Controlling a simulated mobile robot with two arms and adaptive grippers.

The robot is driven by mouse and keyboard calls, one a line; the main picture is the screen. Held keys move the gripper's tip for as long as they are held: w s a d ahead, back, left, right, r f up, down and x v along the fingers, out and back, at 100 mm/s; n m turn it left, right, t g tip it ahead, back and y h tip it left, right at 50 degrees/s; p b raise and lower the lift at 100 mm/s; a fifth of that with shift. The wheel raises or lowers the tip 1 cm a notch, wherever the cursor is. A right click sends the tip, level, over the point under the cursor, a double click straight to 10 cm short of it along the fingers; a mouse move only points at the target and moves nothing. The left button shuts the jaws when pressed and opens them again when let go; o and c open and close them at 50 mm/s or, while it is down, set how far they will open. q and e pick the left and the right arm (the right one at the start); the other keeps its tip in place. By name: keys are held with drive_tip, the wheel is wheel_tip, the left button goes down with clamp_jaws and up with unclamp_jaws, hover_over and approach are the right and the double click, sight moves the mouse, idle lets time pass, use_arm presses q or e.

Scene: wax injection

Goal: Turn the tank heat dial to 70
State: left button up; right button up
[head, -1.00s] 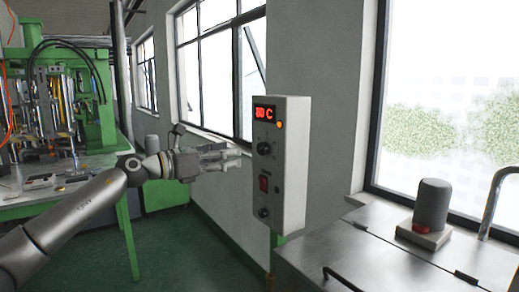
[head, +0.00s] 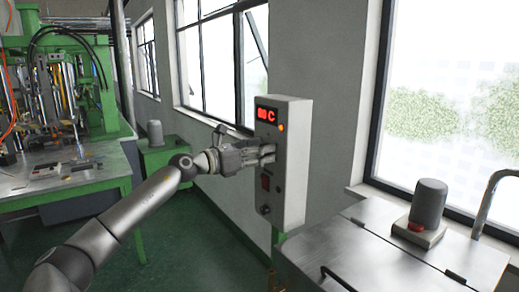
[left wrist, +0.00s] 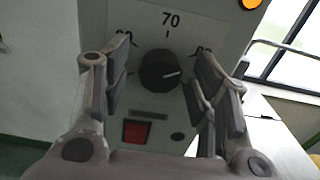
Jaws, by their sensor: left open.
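The control box (head: 294,190) is a pale upright panel by the wall. Its red display (head: 266,115) seems to read 80 C. In the left wrist view the black dial (left wrist: 160,71) sits between my open fingers, with a clear gap on each side. Its white pointer aims right and slightly up, toward the partly hidden right-hand mark. The 70 mark (left wrist: 171,19) is straight above the dial. My left gripper (head: 270,153) is at the box's face and hides the dial in the head view. My right gripper is not in view.
Below the dial are a red switch (left wrist: 136,132) and a lower knob (head: 265,209). A steel-topped tank (head: 370,250) with a grey cylinder (head: 429,203) stands at right. A green machine (head: 75,75) and bench (head: 100,180) are at left.

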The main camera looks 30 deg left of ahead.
use_arm(q)
drive_tip(key=shift+c, duration=0.2)
drive_tip(key=c, duration=1)
drive_tip(key=shift+a+r+n+p, duration=0.1)
drive_tip(key=shift+r+n+p, duration=0.05)
drive_tip(key=shift+n+p, duration=5.2)
drive_tip(key=shift+n+b, duration=0.4)
drive_tip(key=shift+n, duration=0.25)
